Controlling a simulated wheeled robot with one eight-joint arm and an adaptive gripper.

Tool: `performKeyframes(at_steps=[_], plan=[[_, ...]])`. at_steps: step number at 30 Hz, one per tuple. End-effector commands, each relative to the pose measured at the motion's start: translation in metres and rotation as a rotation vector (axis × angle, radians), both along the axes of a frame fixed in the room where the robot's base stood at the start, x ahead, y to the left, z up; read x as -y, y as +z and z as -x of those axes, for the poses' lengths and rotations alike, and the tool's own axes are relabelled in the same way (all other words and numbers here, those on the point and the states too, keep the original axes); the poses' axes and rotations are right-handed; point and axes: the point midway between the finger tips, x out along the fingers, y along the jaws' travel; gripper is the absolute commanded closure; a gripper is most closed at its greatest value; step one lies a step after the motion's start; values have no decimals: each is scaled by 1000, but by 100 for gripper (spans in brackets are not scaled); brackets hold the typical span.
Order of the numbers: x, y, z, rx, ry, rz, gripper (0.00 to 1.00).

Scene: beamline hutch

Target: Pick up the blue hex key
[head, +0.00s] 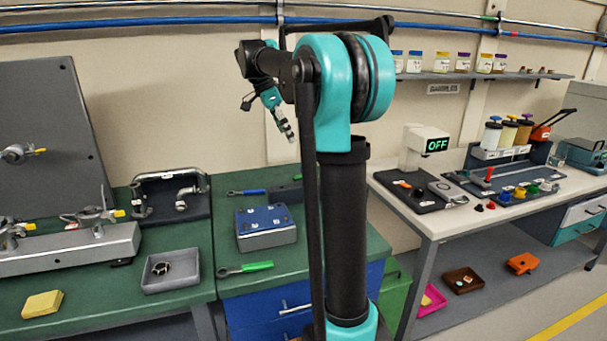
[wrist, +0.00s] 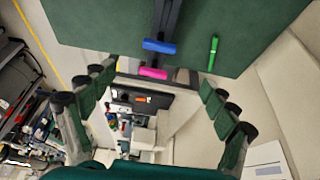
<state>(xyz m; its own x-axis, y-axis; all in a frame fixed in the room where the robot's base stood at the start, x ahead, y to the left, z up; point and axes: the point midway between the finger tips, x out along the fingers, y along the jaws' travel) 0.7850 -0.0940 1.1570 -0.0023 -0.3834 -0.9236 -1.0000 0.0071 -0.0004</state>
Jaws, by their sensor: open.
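The blue hex key, with a T-shaped blue handle (wrist: 159,46), shows in the wrist view at a dark holder on the green bench top (wrist: 95,22). A pink T-handle (wrist: 153,73) sits beside it, nearer the bench edge. I cannot make out the blue hex key in the head view, where my arm covers part of the bench. My gripper (head: 284,124) is high above the bench in the head view. In the wrist view its fingers (wrist: 155,103) are wide apart, with nothing between them.
A green tool (wrist: 213,52) lies near the holder. On the green bench are a blue-topped box (head: 266,237), a blue-handled tool (head: 247,192), a green-handled tool (head: 246,268) and a grey tray (head: 150,287). A white table (head: 405,207) with equipment stands right.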

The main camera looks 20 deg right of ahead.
Motion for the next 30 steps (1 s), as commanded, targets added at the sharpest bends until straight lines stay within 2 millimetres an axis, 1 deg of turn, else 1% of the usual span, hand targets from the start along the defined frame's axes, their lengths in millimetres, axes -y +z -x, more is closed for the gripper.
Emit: performKeyframes(at_steps=[1,9,15,18,23,30], plan=[[4,-9,1,1,-2,0,14],[25,-59,1,-1,0,0,14],[38,-90,1,0,1,-1,14],[41,-99,1,0,2,-1,14],[45,-106,1,0,3,-1,14],[60,-136,1,0,1,-1,14]])
